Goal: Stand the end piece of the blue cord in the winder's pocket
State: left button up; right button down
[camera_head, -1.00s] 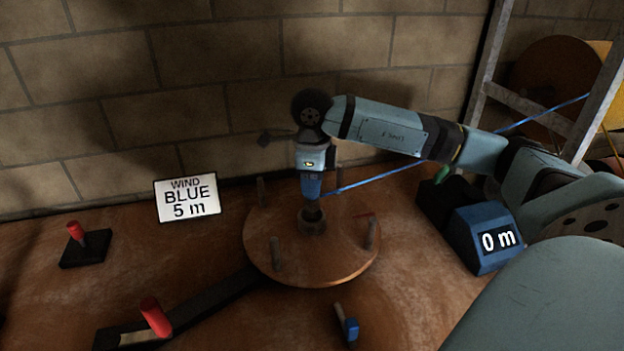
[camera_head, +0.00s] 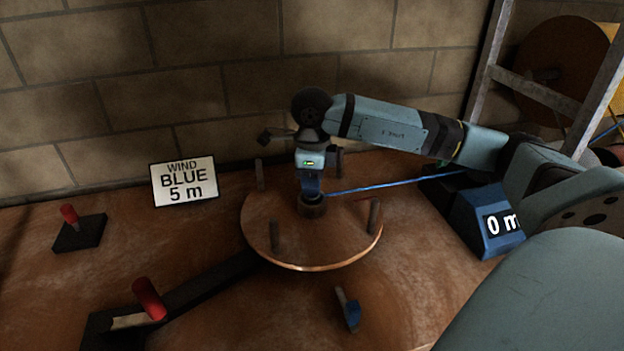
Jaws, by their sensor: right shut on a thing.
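The winder is a round wooden disc (camera_head: 320,248) with several upright pegs and a dark cylindrical hub (camera_head: 312,207) in its middle, where the pocket appears to be. My right gripper (camera_head: 312,188) points down directly over the hub, its tip at the hub's top. It is shut on the end piece of the blue cord; the end piece is mostly hidden by the fingers and the hub rim. How deep it sits in the pocket I cannot tell. The blue cord (camera_head: 400,185) runs from the gripper to the right, towards the counter. My left gripper is not in view.
A blue counter box (camera_head: 485,222) reading "0 m" stands right of the disc. A sign (camera_head: 184,182) reads "WIND BLUE 5 m". A red-handled crank (camera_head: 149,298) lies front left, a red-knobbed block (camera_head: 75,225) further left. A small blue-ended piece (camera_head: 350,312) is in front. A brick wall closes the back.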

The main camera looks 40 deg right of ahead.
jog(key=c, duration=0.8)
grip_release()
notch_tip(320, 180, up, 14)
jog(key=p, duration=0.1)
jog(key=shift+p, duration=0.3)
jog(key=shift+f, duration=0.1)
